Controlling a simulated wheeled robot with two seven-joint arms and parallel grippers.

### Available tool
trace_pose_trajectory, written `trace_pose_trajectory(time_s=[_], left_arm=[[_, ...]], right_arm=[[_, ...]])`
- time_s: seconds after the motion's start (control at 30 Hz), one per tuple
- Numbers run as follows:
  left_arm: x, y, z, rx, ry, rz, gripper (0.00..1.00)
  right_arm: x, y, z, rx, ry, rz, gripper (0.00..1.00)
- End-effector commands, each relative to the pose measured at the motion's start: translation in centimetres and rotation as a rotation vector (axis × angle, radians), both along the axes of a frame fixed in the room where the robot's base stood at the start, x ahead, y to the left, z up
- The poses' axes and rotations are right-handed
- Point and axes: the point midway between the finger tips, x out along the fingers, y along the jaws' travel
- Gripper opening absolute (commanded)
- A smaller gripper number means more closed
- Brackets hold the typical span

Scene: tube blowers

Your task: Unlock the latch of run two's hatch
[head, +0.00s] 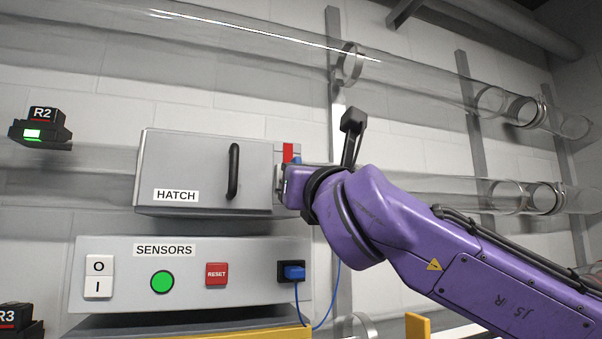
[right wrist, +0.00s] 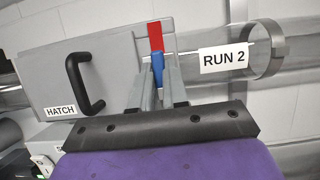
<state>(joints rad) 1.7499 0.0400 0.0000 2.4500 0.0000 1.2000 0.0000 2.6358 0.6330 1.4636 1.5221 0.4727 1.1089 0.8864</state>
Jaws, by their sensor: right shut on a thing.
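The grey hatch (head: 190,170) of run two sits closed-looking on the clear tube, with a black handle (head: 233,170) and a HATCH label. At its right edge is the latch, showing a red part (head: 288,152). In the right wrist view, the latch's blue lever (right wrist: 157,68) stands below the red plate (right wrist: 155,36), between the fingers of my right gripper (right wrist: 158,84). My right gripper is shut on this blue lever. In the head view the wrist hides most of the latch. My left gripper is not in view.
A RUN 2 label (right wrist: 223,58) is on the tube right of the latch. Below the hatch is a SENSORS box (head: 190,270) with a green button, a red RESET button and a blue plug (head: 294,272) with a cable. An R2 unit (head: 41,130) glows green at left.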

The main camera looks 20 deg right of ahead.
Motion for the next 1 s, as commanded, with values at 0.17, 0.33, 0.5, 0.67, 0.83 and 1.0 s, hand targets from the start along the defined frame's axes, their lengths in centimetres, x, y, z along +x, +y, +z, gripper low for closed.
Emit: trace_pose_trajectory(time_s=[0.17, 0.33, 0.5, 0.67, 0.83, 1.0], left_arm=[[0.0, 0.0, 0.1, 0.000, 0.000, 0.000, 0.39], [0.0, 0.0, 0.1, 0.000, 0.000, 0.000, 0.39], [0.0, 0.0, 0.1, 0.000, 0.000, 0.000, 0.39], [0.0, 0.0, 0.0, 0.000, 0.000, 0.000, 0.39], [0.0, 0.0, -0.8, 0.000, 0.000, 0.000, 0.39], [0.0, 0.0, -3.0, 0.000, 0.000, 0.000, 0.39]], right_arm=[[0.0, -0.2, 0.3, -0.006, -0.006, -0.005, 0.00], [0.0, -0.2, 0.3, -0.006, -0.006, -0.005, 0.00], [0.0, -0.2, 0.2, -0.006, -0.004, -0.004, 0.39], [0.0, -0.1, 0.1, -0.005, -0.003, -0.002, 0.39], [-1.0, -0.1, -0.6, -0.006, -0.004, -0.001, 0.39], [-4.7, -0.3, -2.5, -0.005, -0.006, -0.001, 0.39]])
